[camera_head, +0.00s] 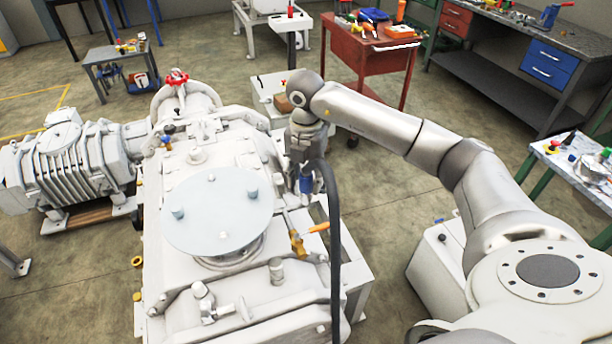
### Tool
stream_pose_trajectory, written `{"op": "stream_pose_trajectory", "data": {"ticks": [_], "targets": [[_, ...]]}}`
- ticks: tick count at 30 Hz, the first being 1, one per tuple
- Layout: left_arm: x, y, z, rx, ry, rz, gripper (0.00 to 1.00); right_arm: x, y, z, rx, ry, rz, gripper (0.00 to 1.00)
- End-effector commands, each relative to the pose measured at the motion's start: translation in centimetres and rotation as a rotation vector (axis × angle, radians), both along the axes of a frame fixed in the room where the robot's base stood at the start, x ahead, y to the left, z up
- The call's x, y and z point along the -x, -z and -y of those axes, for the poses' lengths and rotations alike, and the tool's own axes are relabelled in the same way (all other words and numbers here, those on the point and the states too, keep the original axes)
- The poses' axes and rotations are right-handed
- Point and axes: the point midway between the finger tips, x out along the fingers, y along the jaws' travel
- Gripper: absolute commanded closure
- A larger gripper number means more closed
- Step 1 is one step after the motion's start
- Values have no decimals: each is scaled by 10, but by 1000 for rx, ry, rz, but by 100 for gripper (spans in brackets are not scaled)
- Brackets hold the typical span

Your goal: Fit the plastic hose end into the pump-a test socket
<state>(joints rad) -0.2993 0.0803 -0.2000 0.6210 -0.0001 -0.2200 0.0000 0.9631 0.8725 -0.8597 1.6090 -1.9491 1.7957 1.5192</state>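My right gripper (304,186) hangs pointing down over the right side of the large pale grey pump (160,235). A dark hose (335,250) arches out at the gripper and runs down to the bottom of the head view. A blue piece (306,184), seemingly the hose end's fitting, shows at the fingertips. The fingers look closed around it, though they are small and partly hidden. A brass valve (297,243) with an orange handle (318,228) is on the pump's side just below the gripper. I cannot single out the test socket. My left gripper is not in view.
A round pale disc (220,210) covers the pump top. A red handwheel (177,77) stands at its back, and a ribbed motor unit (70,165) at left. A red tool cart (372,55) and a workbench (520,45) stand behind. Open floor lies between.

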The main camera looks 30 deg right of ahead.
Motion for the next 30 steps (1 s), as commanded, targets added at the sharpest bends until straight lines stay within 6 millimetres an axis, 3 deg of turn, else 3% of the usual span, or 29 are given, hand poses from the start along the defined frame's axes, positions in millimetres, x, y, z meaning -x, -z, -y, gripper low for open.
{"op": "stream_pose_trajectory", "data": {"ticks": [9, 13, 15, 23, 30], "targets": [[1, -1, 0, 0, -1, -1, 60, 0, -2, 0, 0, 0, 0, 52], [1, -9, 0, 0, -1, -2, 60, 0, -12, 0, -1, 0, 1, 52], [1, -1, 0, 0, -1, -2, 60, -2, -18, 0, -2, -1, 6, 52], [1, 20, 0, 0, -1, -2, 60, -2, -79, -1, -1, -1, 9, 52], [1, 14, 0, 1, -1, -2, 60, -1, -118, 0, 1, 1, 3, 52]]}}
